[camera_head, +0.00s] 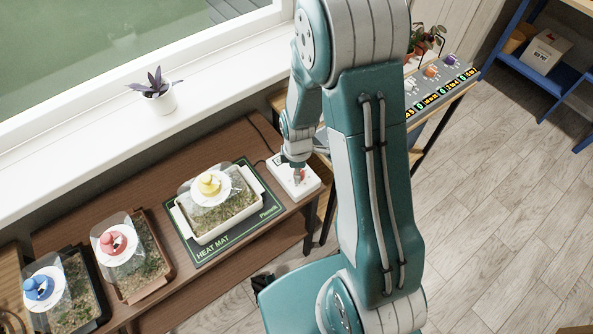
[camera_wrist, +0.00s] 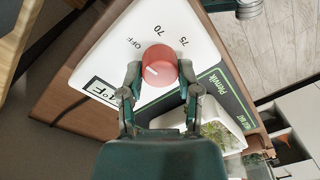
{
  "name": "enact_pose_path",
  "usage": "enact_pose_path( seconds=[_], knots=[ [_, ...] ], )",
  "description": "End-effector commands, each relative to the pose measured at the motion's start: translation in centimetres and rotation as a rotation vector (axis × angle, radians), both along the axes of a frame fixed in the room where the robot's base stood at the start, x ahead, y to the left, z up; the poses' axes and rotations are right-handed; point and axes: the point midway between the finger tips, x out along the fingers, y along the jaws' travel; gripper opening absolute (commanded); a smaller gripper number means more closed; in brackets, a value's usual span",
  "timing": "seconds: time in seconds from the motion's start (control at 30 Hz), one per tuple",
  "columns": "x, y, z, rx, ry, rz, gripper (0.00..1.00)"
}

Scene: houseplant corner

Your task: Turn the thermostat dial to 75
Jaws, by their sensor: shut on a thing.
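The thermostat is a white box (camera_head: 308,187) at the right end of the wooden bench in the head view. In the wrist view its white face (camera_wrist: 185,28) carries the marks OFF, 70 and 75, with a °F label on a dark patch. Its red dial (camera_wrist: 159,65) sits between the fingers of my gripper (camera_wrist: 160,73), one finger on each side, shut on it. A faint pale mark shows on the dial, but I cannot tell for certain which setting it points to. In the head view the red dial (camera_head: 299,176) is partly hidden by my gripper.
A green heat mat (camera_head: 207,253) with a yellow-knobbed seed tray (camera_head: 222,220) lies left of the thermostat. Trays with red (camera_head: 114,242) and blue (camera_head: 40,288) knobs stand further left. A potted plant (camera_head: 159,97) stands on the windowsill.

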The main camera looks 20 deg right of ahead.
Motion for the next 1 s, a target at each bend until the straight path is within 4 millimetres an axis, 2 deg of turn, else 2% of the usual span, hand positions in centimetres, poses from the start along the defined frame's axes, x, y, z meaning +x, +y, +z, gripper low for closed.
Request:
enact_pose_path(
  seconds=[0.27,1.0],
  knots=[
    [-0.06,-0.28,-0.09,0.000,0.001,-0.190,0.00],
    [-0.17,-0.42,-0.11,-0.002,0.003,-0.894,0.00]
  ],
)
